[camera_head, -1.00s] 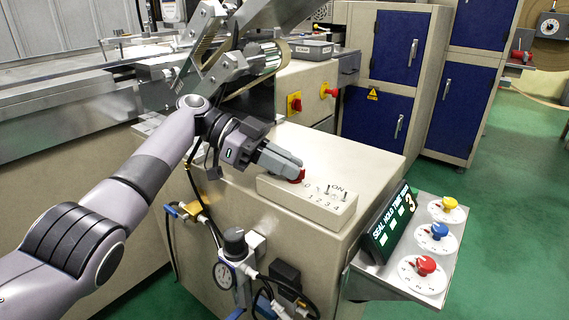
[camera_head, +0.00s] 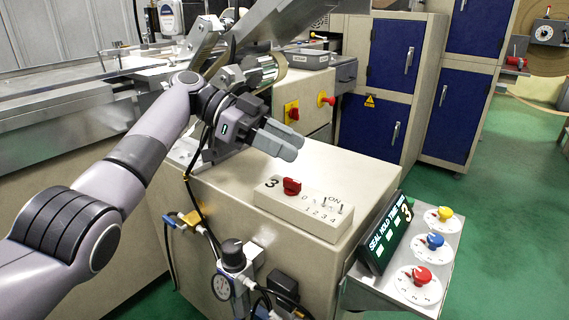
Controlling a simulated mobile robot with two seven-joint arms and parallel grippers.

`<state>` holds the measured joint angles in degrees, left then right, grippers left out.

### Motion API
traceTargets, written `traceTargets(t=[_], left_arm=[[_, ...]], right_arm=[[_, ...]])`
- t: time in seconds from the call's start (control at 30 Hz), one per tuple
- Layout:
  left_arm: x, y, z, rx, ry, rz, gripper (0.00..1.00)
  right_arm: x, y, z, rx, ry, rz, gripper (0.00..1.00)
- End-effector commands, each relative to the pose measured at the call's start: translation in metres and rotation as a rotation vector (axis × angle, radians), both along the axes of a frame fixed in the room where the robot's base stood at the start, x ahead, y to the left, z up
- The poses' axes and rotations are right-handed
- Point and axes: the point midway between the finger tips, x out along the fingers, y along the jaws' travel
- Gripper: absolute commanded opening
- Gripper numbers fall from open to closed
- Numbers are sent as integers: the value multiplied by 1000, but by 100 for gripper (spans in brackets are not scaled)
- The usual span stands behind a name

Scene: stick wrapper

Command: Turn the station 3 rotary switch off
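The station 3 rotary switch is a red knob (camera_head: 292,186) at the left part of a white switch box (camera_head: 318,216) on the beige cabinet top. A dark "3" is printed left of the knob and a "0" right of it. The knob's exact setting is too small to tell. My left gripper (camera_head: 293,149) is above and behind the knob, apart from it, with nothing visible held. Its two grey fingers lie close together; whether a gap is left between them is unclear. My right gripper is out of view.
A display (camera_head: 384,237) and a side panel with yellow (camera_head: 444,212), blue (camera_head: 435,241) and red (camera_head: 422,275) dials are further right. A red emergency knob (camera_head: 326,99) is behind. Free space lies above the cabinet.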

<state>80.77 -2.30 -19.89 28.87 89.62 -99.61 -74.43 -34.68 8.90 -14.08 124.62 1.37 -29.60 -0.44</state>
Motion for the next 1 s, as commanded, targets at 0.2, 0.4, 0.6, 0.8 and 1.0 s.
traceTargets(t=[0.2,0.4,0.6,0.8,1.0], left_arm=[[0,-1,63,0,-1,-1,38],[-1,-1,107,-1,1,-3,38],[-1,-1,126,1,2,-2,38],[-1,-2,132,0,1,-4,38],[-1,-2,132,1,1,-3,38]], right_arm=[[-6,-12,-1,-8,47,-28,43],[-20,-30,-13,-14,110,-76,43],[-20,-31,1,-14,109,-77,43],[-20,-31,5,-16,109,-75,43],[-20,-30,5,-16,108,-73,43]])
